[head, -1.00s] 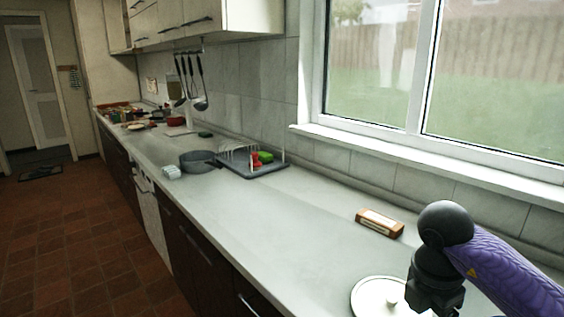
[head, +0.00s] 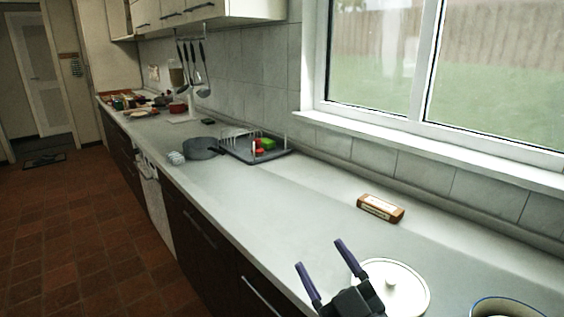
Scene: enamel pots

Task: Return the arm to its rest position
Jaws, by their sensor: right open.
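My right gripper (head: 326,271) shows at the bottom of the head view, with its two purple-and-black fingers spread apart and nothing between them. It is in front of and left of a white round lid (head: 412,292) with a small knob, which lies on the counter; the gripper's body hides a little of the lid's left edge. Part of a pale pot with a dark blue rim (head: 500,303) shows at the bottom right, cut off by the picture edge. My left gripper is not in view.
A brown-and-white box (head: 380,208) lies on the grey counter (head: 290,215) below the window. A dish rack tray (head: 272,157) and a grey pan (head: 204,148) stand farther back. Several small items crowd the far end. The middle of the counter is clear.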

